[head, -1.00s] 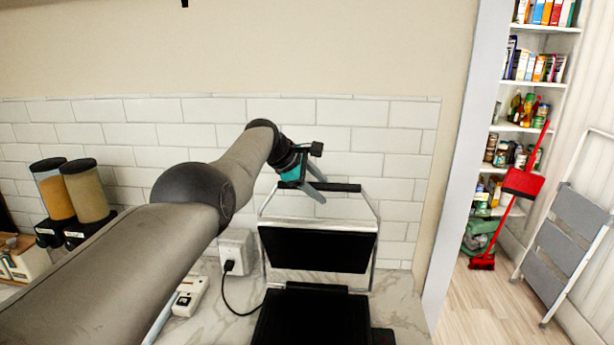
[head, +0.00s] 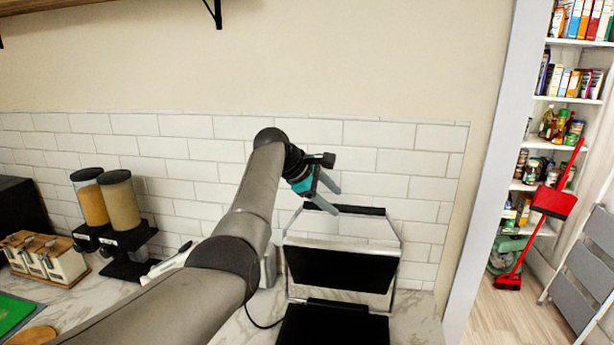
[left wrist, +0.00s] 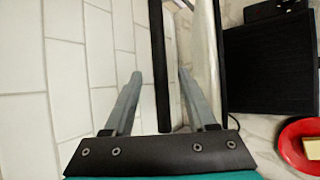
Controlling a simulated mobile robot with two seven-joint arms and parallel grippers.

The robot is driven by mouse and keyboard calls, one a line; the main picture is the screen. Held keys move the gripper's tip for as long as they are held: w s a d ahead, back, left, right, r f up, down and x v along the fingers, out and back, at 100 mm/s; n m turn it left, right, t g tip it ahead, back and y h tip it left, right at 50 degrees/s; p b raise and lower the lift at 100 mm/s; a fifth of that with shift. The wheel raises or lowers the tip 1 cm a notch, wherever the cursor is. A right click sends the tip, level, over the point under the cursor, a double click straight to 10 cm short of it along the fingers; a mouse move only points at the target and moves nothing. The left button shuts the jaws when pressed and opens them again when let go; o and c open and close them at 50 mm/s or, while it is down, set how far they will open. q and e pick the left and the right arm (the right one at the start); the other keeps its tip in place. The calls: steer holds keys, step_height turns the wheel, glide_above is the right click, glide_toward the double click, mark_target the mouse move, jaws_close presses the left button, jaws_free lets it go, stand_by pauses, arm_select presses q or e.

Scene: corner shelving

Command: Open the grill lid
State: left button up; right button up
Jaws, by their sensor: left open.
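The grill stands on the counter against the tiled wall. Its black lid (head: 340,268) is raised and stands steeply above the black lower plate (head: 332,326). The black bar handle (head: 365,211) runs across the top of the lid's silver frame. My left gripper (head: 333,198) is open at the left end of the handle. In the left wrist view, the handle (left wrist: 162,50) lies between the two spread fingers (left wrist: 159,74), with a gap on each side. A dark plate (left wrist: 270,65) shows at the right there. My right gripper is not in view.
Two dispensers (head: 122,205) and a jar rack (head: 45,260) stand on the counter to the left. A red bowl (left wrist: 292,148) shows in the left wrist view. Shelves and a red broom (head: 535,220) are at the right. The wall is close behind the grill.

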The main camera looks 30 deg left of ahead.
arm_select(q)
steer(key=b+v, duration=0.2)
steer(key=v, duration=0.7)
steer(key=shift+s+r, duration=0.2)
steer(key=shift+a+f, duration=0.1)
steer(key=shift+a, duration=0.1)
